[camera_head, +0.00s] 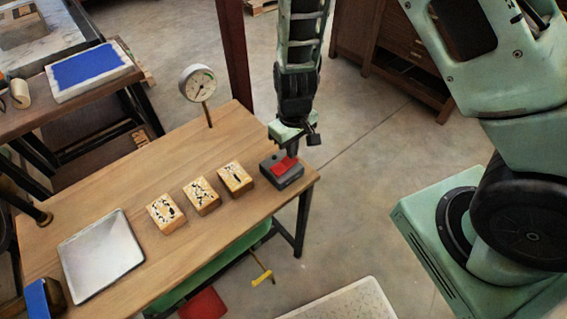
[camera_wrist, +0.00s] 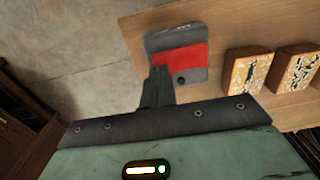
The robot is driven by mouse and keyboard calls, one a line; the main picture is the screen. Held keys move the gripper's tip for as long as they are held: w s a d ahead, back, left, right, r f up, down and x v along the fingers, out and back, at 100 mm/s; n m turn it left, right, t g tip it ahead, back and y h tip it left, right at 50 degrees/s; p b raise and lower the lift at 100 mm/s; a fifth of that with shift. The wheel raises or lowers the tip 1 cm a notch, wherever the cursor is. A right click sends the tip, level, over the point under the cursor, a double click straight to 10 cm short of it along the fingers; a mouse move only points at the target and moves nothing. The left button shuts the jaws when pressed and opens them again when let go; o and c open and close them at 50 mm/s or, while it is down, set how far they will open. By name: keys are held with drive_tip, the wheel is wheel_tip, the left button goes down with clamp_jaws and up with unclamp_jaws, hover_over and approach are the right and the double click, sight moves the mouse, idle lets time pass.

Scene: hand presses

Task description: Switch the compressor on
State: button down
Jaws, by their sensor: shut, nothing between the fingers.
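A dark grey switch box (camera_head: 276,178) with a red rocker (camera_head: 284,165) sits at the right end of the wooden table. I take it for the compressor switch. In the wrist view the box (camera_wrist: 160,42) lies just beyond my fingers, with its red rocker (camera_wrist: 182,57) across the middle and a small dark round spot near one edge. My gripper (camera_head: 292,151) points down right over the box, shut and empty. In the wrist view its fingertips (camera_wrist: 160,70) overlap the rocker's left end; I cannot tell whether they touch it. The fingers hide part of the box.
Three wooden blocks with speckled tops (camera_head: 201,196) stand in a row left of the box. A round dial gauge (camera_head: 198,84) on a post stands at the table's back edge. A pale flat tray (camera_head: 100,257) lies at the table's left.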

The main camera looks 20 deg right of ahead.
drive_tip(key=shift+f, duration=0.45)
wheel_tip(320, 180, up, 7)
drive_tip(key=p, duration=0.6)
idle(0.5)
drive_tip(key=shift+r, duration=0.1)
drive_tip(key=s+a+r+n, duration=0.2)
drive_tip(key=s+a+r, duration=0.1)
drive_tip(key=s+r, duration=0.7)
drive_tip(key=s+a+r+n, duration=0.2)
drive_tip(key=s+a+r, duration=0.1)
drive_tip(key=s+r, duration=0.7)
drive_tip(key=shift+a+r+y, duration=0.15)
drive_tip(key=shift+r+y, duration=0.15)
drive_tip(key=shift+r, duration=0.6)
